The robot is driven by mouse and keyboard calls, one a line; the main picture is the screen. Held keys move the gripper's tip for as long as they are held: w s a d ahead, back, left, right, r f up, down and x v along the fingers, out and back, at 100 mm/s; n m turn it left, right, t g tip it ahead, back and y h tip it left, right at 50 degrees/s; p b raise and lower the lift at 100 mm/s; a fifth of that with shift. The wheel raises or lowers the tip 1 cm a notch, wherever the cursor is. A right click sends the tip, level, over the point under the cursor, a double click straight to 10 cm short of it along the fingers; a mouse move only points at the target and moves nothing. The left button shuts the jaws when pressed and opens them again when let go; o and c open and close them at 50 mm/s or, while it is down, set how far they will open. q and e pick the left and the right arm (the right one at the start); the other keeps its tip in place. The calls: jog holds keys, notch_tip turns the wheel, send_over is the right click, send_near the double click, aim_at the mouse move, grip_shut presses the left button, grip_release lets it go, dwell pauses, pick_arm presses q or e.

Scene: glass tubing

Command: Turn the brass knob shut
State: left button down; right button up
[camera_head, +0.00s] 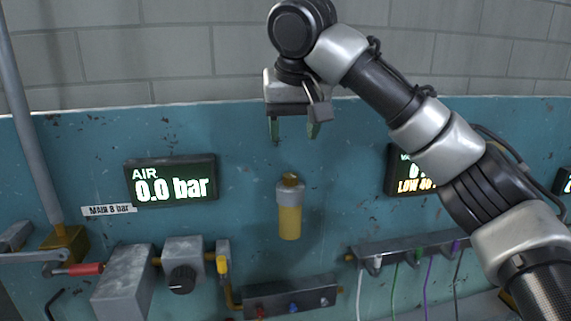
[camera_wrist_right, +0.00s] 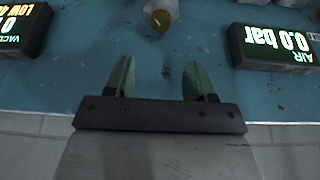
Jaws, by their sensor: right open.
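A small brass knob (camera_head: 290,179) sits on top of a grey-collared bottle with a yellow lower body (camera_head: 289,222), mounted upright on the blue panel. In the right wrist view the knob (camera_wrist_right: 160,19) is a round brass disc at the top, beyond the fingertips and roughly centred between them. My right gripper (camera_head: 294,131) points down above the knob, clear of it, with its two greenish fingers apart and nothing between them. The same open fingers show in the right wrist view (camera_wrist_right: 159,72). My left gripper is out of view.
An AIR display (camera_head: 171,181) reading 0.0 bar is left of the knob. A second display (camera_head: 404,170) is partly behind my right arm. Below are a black dial (camera_head: 182,279), a red-handled lever (camera_head: 84,269), a manifold (camera_head: 290,297) and a hose rail (camera_head: 409,251).

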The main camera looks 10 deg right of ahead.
aim_at(291, 175)
jog(key=p+x, duration=0.1)
jog(key=x, duration=0.1)
jog(key=p+x, duration=0.1)
jog(key=x, duration=0.2)
jog(key=s+p+x, duration=0.1)
jog(key=x, duration=0.1)
jog(key=shift+w+d+f, duration=0.1)
jog(key=shift+w+f, duration=0.05)
jog(key=shift+f, duration=0.25)
jog(key=shift+p+x, duration=0.3)
jog(key=shift+x, duration=0.8)
jog(key=shift+c, duration=1.1)
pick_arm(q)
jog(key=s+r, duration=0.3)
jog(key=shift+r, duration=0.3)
pick_arm(e)
jog(key=c, duration=0.7)
